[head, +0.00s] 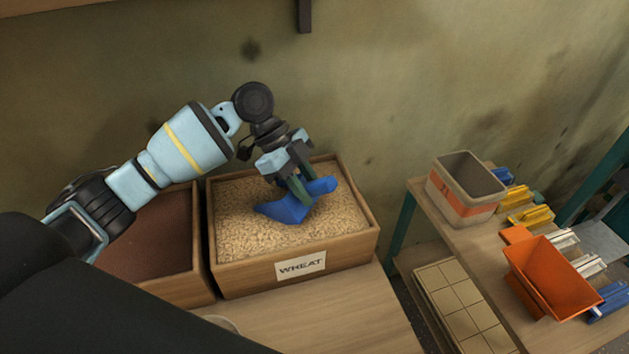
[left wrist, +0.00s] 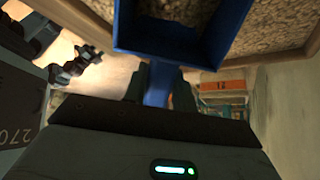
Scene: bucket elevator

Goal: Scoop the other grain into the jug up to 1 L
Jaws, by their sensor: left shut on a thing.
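My left gripper (head: 298,184) is shut on the handle of a blue scoop (head: 284,210). The scoop is tilted over the pale grain in the wooden bin labelled WHEAT (head: 240,280); whether it touches the grain is unclear. In the left wrist view the scoop (left wrist: 168,52) points away from the gripper, with grain visible within its rim; I cannot tell if that grain lies in it. A second bin (head: 180,289) to the left holds reddish-brown grain (head: 150,235). A pale curved rim (head: 222,322) at the bottom, mostly hidden by my arm, may be the jug. My right gripper is not clearly identifiable.
A bench at right holds a beige container with an orange band (head: 465,190), an orange hopper-like bucket (head: 550,275) and several small yellow, white and blue parts. Tiled boxes (head: 455,305) sit lower beside it. Bare table (head: 340,315) lies in front of the wheat bin.

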